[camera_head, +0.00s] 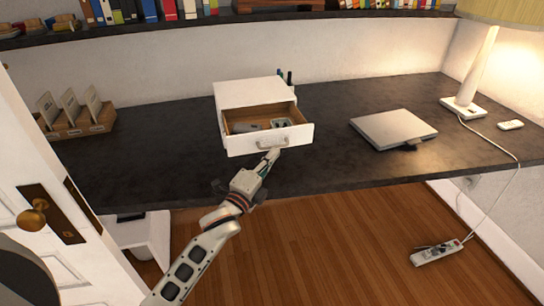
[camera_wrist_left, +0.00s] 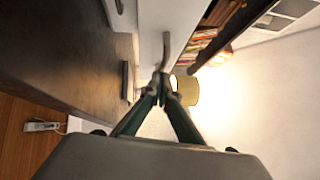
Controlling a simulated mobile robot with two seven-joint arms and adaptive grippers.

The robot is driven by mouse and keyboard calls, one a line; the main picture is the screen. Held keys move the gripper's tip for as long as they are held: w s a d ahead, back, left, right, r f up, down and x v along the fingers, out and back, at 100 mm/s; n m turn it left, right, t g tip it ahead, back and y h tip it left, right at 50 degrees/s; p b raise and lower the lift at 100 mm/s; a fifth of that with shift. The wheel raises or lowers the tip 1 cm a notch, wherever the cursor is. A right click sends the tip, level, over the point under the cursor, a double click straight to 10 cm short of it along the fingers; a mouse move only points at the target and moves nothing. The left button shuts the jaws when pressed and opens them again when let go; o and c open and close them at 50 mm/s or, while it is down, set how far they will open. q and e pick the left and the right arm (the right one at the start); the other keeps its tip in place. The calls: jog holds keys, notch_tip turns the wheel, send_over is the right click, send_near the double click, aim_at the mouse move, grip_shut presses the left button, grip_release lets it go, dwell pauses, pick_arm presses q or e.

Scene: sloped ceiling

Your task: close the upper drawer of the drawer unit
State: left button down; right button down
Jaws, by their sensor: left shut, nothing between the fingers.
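A white drawer unit (camera_head: 246,92) stands on the dark desk. Its upper drawer (camera_head: 270,139) is pulled out toward me, with small items in its wooden inside. My left gripper (camera_head: 272,156) is shut and empty, its tips close to the metal handle (camera_head: 272,142) on the drawer front. In the left wrist view, the shut fingertips (camera_wrist_left: 161,78) are at the lower end of the handle (camera_wrist_left: 166,50); I cannot tell whether they touch. The lower part of the unit is hidden behind the open drawer. My right gripper does not show.
A closed laptop (camera_head: 393,129) lies right of the unit, and a lamp (camera_head: 470,85) stands at the far right. A wooden card holder (camera_head: 78,124) stands at the left. A white door (camera_head: 70,220) stands at the near left. The desk's front edge runs under my left arm.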

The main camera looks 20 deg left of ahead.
aim_at(258, 124)
pick_arm(q)
jog(key=w+a, duration=0.3)
jog(key=w, duration=0.1)
jog(key=w+a+b, duration=0.1)
jog(key=w+a, duration=0.1)
jog(key=w, duration=0.2)
jog(key=w+a+b, duration=0.1)
jog(key=w+a, duration=0.2)
jog(key=w, duration=0.1)
jog(key=shift+w+a+f, duration=0.1)
jog(key=shift+w+a, duration=0.25)
jog(key=shift+w+a+b, duration=0.1)
jog(key=shift+w+b, duration=0.1)
jog(key=shift+b, duration=0.1)
jog(key=shift+a+r, duration=0.1)
jog(key=shift+r, duration=0.15)
jog(key=shift+a, duration=0.1)
jog(key=shift+w, duration=0.1)
